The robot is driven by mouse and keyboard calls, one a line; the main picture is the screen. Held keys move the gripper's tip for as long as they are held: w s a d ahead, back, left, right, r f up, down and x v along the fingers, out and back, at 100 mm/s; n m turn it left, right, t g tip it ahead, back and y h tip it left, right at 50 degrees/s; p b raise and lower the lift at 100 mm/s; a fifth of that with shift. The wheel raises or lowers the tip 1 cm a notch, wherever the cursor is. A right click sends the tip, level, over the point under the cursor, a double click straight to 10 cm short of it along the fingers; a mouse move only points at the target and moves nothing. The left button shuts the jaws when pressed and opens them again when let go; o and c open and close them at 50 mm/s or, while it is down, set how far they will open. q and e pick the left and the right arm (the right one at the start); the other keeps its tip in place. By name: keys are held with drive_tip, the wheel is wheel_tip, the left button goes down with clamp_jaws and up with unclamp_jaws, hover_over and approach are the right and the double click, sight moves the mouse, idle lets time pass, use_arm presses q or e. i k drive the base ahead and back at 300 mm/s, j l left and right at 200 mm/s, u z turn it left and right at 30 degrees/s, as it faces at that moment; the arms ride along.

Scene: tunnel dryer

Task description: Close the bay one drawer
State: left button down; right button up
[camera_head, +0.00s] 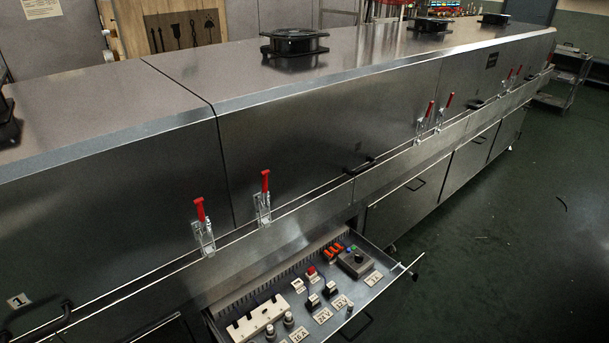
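An open drawer (398,271) juts out from the lower part of the long steel dryer (300,150), at the bottom centre of the head view. It holds electrical parts: a white block (258,318), a dark grey box with a knob (354,262), orange-red pieces (333,251) and several labelled switches. A black handle (358,326) shows on its front, near the bottom edge. The drawer's near end is cut off by the picture. A plate marked 1 (19,300) is on the dryer at the lower left. Neither of my grippers is in view.
Red-handled toggle clamps (201,225) line the dryer's side. Closed lower panels with handles (395,205) stand right of the drawer. Black fans (294,42) sit on top.

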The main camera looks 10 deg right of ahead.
sight(376, 307)
drive_tip(key=z, duration=0.75)
drive_tip(key=i+j, duration=0.15)
drive_tip(key=j, duration=0.15)
drive_tip(key=i+j+z, duration=0.1)
drive_tip(key=j, duration=0.2)
drive_tip(key=i, duration=0.05)
